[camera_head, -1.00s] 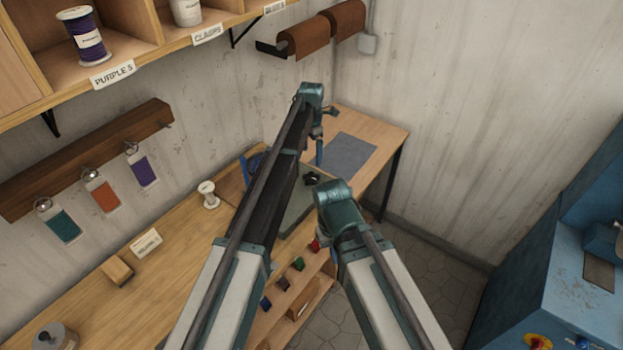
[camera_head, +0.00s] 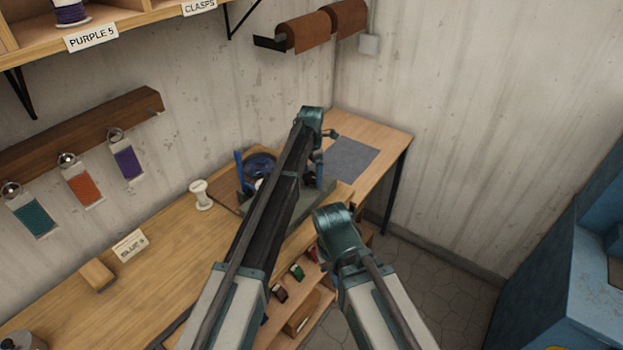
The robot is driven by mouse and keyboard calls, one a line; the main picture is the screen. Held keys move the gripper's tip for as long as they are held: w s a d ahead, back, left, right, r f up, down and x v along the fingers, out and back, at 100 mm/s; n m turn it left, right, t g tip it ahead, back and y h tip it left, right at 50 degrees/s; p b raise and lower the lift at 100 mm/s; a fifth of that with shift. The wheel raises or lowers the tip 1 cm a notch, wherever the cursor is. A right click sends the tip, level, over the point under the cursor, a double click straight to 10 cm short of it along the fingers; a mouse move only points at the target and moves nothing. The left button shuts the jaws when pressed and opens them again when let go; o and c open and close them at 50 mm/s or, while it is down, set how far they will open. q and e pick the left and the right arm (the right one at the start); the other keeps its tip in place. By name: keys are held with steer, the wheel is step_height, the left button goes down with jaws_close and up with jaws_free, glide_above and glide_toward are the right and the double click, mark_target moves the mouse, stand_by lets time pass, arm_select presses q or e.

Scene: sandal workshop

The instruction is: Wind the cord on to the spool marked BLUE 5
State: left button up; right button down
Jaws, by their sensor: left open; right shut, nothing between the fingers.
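A bare white spool (camera_head: 201,194) stands upright on the wooden bench. A winder with a grey base (camera_head: 290,211) and blue uprights (camera_head: 239,170) sits at the bench's far end. A coil of blue cord (camera_head: 259,164) shows between the uprights, partly hidden by my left arm. A small card (camera_head: 129,245) on the bench appears to read BLUE 5.
A wooden block (camera_head: 97,275) lies on the bench near the card. Teal, orange and purple samples (camera_head: 127,162) hang from a wall rail. A blue machine (camera_head: 560,285) stands at right, with open floor between.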

arm_select(q)
steer(key=c, duration=1.2)
steer(key=shift+m, duration=0.3)
